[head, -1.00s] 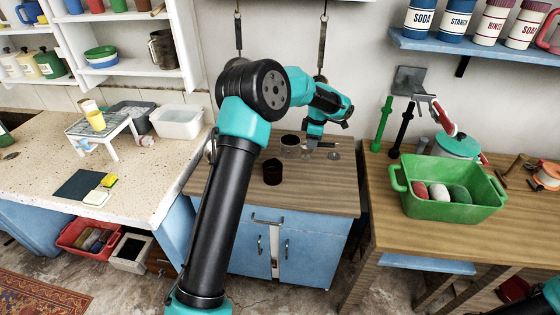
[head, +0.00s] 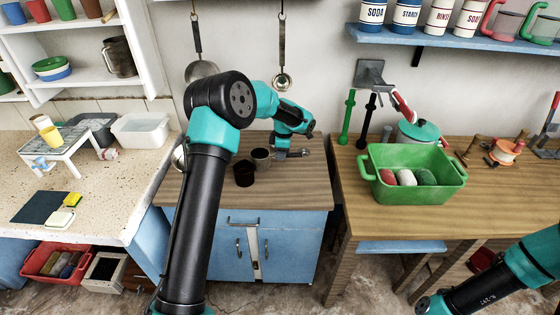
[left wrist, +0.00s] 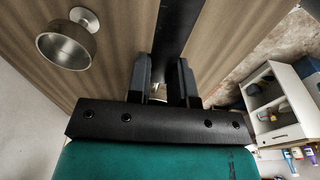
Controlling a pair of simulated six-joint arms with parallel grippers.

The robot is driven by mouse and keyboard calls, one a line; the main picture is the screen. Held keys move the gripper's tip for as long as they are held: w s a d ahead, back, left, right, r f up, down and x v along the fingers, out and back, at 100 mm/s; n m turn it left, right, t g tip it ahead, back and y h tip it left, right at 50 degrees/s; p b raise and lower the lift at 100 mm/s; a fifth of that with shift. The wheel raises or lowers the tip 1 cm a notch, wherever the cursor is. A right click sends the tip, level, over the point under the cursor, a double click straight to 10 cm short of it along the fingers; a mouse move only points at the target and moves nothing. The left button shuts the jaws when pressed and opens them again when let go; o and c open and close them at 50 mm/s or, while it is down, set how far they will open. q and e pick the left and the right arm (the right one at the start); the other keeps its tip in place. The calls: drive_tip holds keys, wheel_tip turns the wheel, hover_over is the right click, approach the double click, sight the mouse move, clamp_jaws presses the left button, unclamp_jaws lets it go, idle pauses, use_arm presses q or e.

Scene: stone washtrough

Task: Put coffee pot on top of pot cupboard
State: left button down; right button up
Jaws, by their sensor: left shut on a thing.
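The blue pot cupboard (head: 228,250), with a wooden top, stands in the middle of the head view. My left gripper (head: 296,154) is low over the back right of that top. In the left wrist view its fingers (left wrist: 164,82) are closed on a long dark bar (left wrist: 178,30), seemingly the coffee pot's handle; its far end is out of frame. My right arm shows at the lower right, its gripper out of view.
Ladles hang on the wall behind. A green tub (head: 415,187) stands on the table at right. The cupboard top's front right is clear.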

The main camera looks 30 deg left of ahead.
use_arm(q)
drive_tip(key=shift+f, duration=1.85)
drive_tip(key=shift+f, duration=0.1)
drive_tip(key=c, duration=1)
unclamp_jaws()
drive_tip(key=r, duration=0.8)
drive_tip(key=d+r, duration=0.1)
drive_tip(key=r, duration=0.3)
drive_tip(key=shift+w+r, duration=0.1)
drive_tip(key=shift+w, duration=0.1)
drive_tip(key=shift+a, duration=0.15)
